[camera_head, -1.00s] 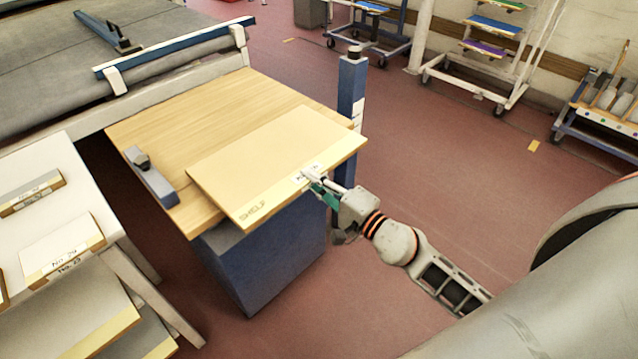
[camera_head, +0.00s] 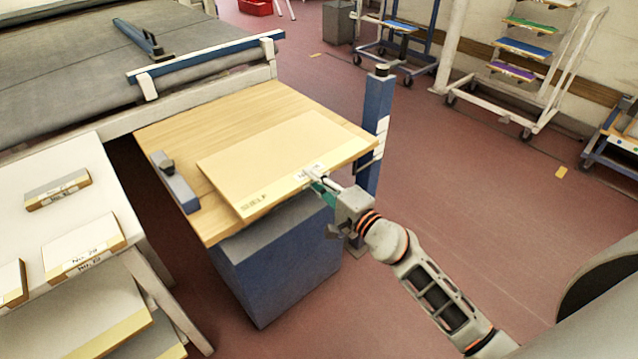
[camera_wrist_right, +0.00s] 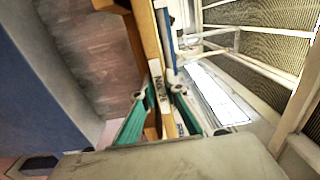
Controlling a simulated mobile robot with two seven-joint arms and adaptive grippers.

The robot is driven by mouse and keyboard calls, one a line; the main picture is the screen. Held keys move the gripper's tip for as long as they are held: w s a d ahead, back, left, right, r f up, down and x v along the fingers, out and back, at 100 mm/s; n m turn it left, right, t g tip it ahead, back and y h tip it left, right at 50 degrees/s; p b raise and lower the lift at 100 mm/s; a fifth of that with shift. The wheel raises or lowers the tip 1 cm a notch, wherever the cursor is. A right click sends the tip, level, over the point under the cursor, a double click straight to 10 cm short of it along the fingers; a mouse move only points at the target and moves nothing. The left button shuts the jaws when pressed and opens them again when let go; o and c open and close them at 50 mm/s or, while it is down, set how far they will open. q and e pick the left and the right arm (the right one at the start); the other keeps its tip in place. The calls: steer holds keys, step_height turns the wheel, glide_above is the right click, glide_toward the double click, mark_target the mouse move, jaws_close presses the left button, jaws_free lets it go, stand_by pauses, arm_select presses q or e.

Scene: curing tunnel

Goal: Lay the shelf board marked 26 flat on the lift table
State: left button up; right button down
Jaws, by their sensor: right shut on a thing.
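A pale wooden shelf board (camera_head: 280,150) lies over the wooden top of the lift table (camera_head: 175,128), roughly level, with its front edge near or past the table's front edge. I cannot tell whether it touches the top all along. My right gripper (camera_head: 319,182) is shut on the middle of the board's front edge, beside a white label too small to read here. In the right wrist view the green fingers (camera_wrist_right: 158,94) pinch the board's edge (camera_wrist_right: 145,35), with a label that seems to read No. 26. My left gripper is not in view.
A grey stop block (camera_head: 175,181) sits on the table's left side, and a blue post (camera_head: 376,125) stands at its right. A conveyor with a blue-and-white bar (camera_head: 205,57) lies behind. A white rack (camera_head: 85,215) with several boards is at left.

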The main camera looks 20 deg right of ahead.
steer(key=shift+b+x, duration=0.4)
steer(key=shift+x, duration=1.6)
steer(key=shift+f+b, duration=0.35)
steer(key=shift+f, duration=0.15)
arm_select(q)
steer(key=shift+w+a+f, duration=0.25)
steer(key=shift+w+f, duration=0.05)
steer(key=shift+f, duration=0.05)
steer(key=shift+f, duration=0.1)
arm_select(e)
steer(key=shift+f, duration=0.35)
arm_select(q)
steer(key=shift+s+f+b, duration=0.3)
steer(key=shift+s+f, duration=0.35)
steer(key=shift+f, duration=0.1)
arm_select(e)
steer(key=shift+f, duration=0.1)
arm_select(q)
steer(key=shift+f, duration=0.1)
arm_select(e)
steer(key=shift+f, duration=0.2)
